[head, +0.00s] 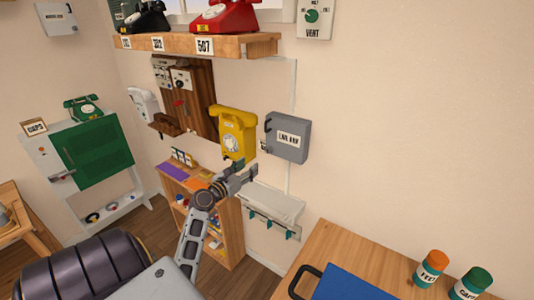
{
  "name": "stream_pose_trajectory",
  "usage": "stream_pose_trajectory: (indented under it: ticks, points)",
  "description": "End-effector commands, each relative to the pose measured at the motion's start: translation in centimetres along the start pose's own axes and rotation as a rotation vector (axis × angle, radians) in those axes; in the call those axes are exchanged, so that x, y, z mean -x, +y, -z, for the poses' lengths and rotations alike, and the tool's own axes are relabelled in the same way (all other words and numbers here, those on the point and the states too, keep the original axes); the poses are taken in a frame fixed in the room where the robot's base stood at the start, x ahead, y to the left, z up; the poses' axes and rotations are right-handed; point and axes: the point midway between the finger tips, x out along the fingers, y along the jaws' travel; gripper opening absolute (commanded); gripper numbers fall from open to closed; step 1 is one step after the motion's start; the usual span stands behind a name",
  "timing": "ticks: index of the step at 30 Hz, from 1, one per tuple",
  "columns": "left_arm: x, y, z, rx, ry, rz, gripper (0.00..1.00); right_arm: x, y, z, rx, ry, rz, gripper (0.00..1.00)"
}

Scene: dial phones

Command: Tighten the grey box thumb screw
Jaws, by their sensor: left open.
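The grey box (287,138) hangs on the wall right of the yellow phone, with a white label on its front. A small dark and light part (264,146) shows at its lower left edge; I cannot tell if this is the thumb screw. My left gripper (246,170) is open and empty, below and left of the grey box, in front of the lower part of the yellow wall phone (236,133). It looks apart from the box. My right gripper is not in view.
A small grey shelf with hooks (272,203) is below the box. A bookcase (225,220) stands behind my left arm. A wooden table (345,250) with a blue item (345,284) and two jars is at lower right. A shelf (190,45) with phones is above.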

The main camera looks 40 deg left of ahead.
Motion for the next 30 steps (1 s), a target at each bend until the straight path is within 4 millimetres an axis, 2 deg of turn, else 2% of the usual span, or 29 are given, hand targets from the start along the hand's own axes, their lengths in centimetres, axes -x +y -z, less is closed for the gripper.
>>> stream_pose_trajectory:
  ticks: [11,30]
  points:
    - [-2.0,0.0,-0.1,0.000,-0.002,0.001,0.47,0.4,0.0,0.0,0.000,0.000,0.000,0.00]
    - [-8.7,0.0,-0.1,-0.002,0.000,0.000,0.47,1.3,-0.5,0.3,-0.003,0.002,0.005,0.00]
